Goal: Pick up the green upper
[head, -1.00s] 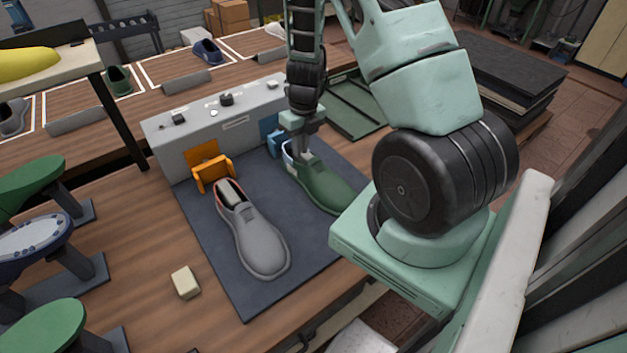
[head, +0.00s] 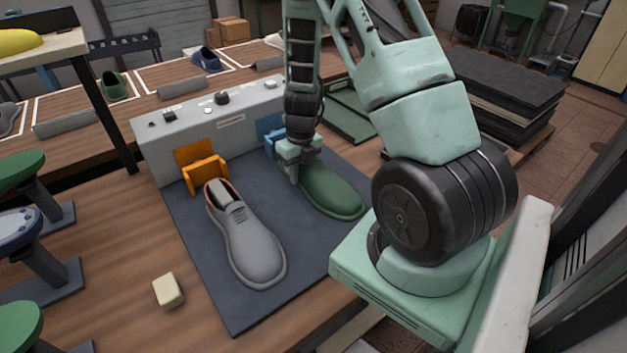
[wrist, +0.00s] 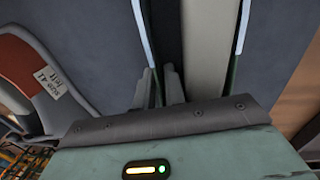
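The green upper (head: 332,192) sits on the dark mat, toe pointing to the lower right. My gripper (head: 294,172) is down at its heel end and hides most of its opening in the head view. In the wrist view, the green upper's two thin walls with pale edges (wrist: 238,35) run up the picture, a beige last between them. My gripper's fingertips (wrist: 161,72) straddle the left wall, one finger outside and one inside. They stand a little apart, and a narrow dark gap shows beside the inner finger. The gripper looks open; contact with the wall is hard to judge.
A grey upper (head: 247,240) lies on the mat (head: 235,310) left of the green one. An orange clamp (head: 203,168) and a blue clamp (head: 270,132) stand before the grey control box (head: 165,145). A beige block (head: 168,290) lies on the wooden table.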

